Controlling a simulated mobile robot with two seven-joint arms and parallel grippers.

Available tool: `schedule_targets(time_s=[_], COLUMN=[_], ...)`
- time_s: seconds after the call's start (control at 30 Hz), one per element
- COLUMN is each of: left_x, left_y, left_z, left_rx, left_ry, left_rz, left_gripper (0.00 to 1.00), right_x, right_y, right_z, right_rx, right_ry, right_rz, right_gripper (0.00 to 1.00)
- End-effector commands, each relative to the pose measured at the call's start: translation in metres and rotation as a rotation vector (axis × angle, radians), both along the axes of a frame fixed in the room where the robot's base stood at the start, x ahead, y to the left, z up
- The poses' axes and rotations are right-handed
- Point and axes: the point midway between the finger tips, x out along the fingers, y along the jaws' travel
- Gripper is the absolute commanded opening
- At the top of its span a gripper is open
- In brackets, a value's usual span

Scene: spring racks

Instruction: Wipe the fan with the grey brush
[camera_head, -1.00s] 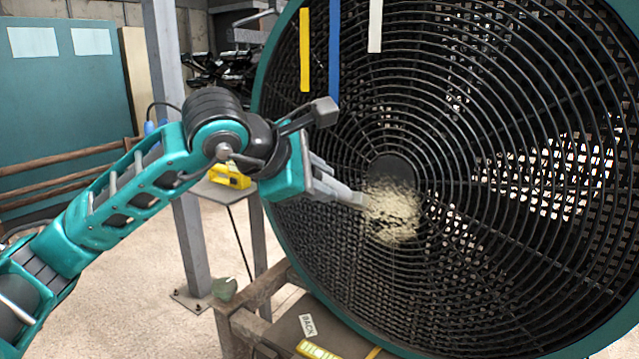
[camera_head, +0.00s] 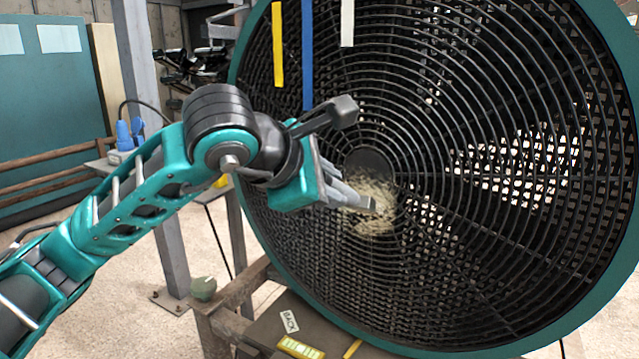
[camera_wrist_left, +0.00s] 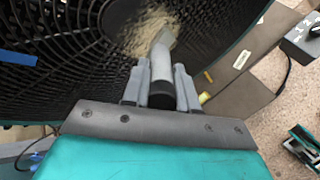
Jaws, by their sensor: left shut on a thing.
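The large round fan (camera_head: 470,215) has a black ring grille and a teal rim. A beige dusty patch (camera_head: 374,222) lies on the grille just below the dark hub (camera_head: 368,163); it also shows at the top of the left wrist view (camera_wrist_left: 142,30). My left gripper (camera_head: 350,197) is in front of the patch. It is shut on the grey brush (camera_wrist_left: 161,68), seen between the fingers in the left wrist view with its end over the patch. The fingers partly hide the brush in the head view. My right gripper is in neither view.
Yellow (camera_head: 278,45), blue (camera_head: 307,55) and white (camera_head: 347,22) strips hang at the fan's upper left. A wooden stand (camera_head: 232,300) with a "BACK" label (camera_head: 289,321) is below. A grey post (camera_head: 150,110) stands behind my left arm.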

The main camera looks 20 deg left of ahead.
Motion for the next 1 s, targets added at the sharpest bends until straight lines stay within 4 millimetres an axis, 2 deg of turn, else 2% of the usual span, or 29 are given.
schedule_targets(time_s=[0.43,0.77,1.0], left_x=[-0.005,-0.005,-0.001], left_y=[-0.029,-0.027,-0.012], left_z=[0.001,0.013,0.01], left_rx=[0.0,0.0,0.0], left_ry=[-0.002,0.0,-0.001], left_rz=[-0.001,0.0,0.004], left_gripper=[0.0,0.0,0.0], right_x=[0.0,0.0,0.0], right_y=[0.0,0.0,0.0], right_z=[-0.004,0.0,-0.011], right_rx=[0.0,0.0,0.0], right_ry=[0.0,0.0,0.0], right_rz=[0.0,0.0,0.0], right_gripper=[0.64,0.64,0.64])
